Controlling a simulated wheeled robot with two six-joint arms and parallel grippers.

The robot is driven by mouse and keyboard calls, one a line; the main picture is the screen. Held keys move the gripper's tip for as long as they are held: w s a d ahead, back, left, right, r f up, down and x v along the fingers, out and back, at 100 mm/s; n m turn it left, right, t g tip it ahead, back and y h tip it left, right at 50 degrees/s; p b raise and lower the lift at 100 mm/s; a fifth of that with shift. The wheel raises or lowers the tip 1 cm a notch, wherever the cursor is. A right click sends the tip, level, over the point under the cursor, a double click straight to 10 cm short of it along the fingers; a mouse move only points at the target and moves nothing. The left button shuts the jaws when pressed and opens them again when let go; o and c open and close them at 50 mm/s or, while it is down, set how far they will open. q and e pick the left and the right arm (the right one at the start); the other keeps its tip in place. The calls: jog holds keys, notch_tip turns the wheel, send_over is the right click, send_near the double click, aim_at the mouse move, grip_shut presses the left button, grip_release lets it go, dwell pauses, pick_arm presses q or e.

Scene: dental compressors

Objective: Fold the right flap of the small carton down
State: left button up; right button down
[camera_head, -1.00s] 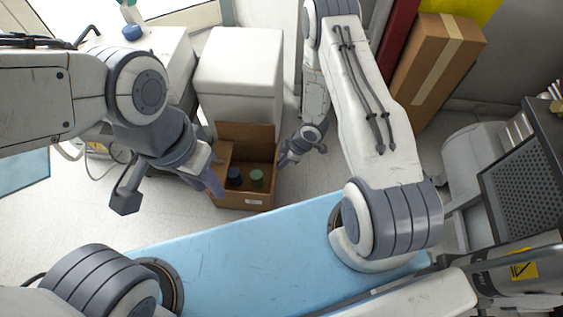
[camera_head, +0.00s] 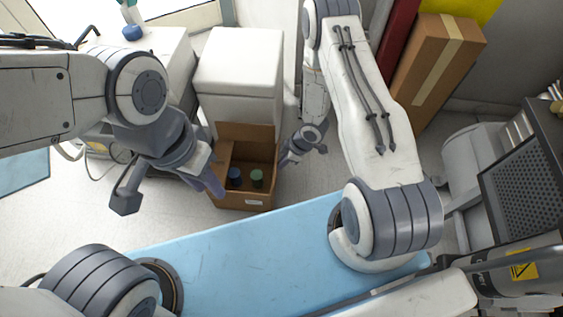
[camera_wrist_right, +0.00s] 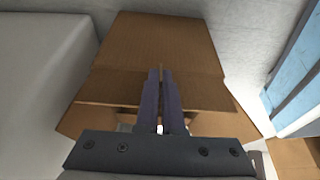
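The small carton (camera_head: 244,199) is an open brown box on the floor, with a blue-capped (camera_head: 235,176) and a green-capped (camera_head: 257,178) container inside. Its back flap (camera_head: 247,131) stands up. My right gripper (camera_head: 285,161) is at the carton's right side. In the right wrist view its fingers (camera_wrist_right: 161,75) lie close together in front of brown cardboard (camera_wrist_right: 165,45), with no object visible between them. Whether they touch it I cannot tell. My left gripper (camera_head: 218,190) is at the carton's left side, and its finger opening is unclear.
A white cabinet (camera_head: 240,75) stands right behind the carton. A blue padded surface (camera_head: 250,255) lies in front of it. A tall taped carton (camera_head: 437,65) leans at the back right. Some floor (camera_head: 305,182) is clear to the carton's right.

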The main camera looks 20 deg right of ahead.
jog(key=shift+a+r, duration=0.1)
dwell(0.7)
jog(key=shift+w+a+r+h+p, duration=0.1)
jog(key=shift+a+r+h+p, duration=0.15)
jog(key=shift+p, duration=0.25)
jog(key=shift+w+a+g+h, duration=0.15)
jog(key=shift+a+g+h, duration=0.1)
jog(key=shift+g+h, duration=0.4)
jog(key=shift+a+f+h, duration=0.1)
jog(key=shift+a+h, duration=0.05)
jog(key=shift+h, duration=0.45)
jog(key=shift+w+a+g+h+b, duration=0.2)
jog(key=shift+a+g+h+b, duration=0.15)
jog(key=shift+h+b, duration=0.65)
jog(key=shift+w+a+g+h+b, duration=0.15)
jog(key=shift+a+g+h+b, duration=0.25)
jog(key=shift+b, duration=0.55)
jog(key=shift+r+h, duration=0.2)
jog(key=shift+h, duration=0.1)
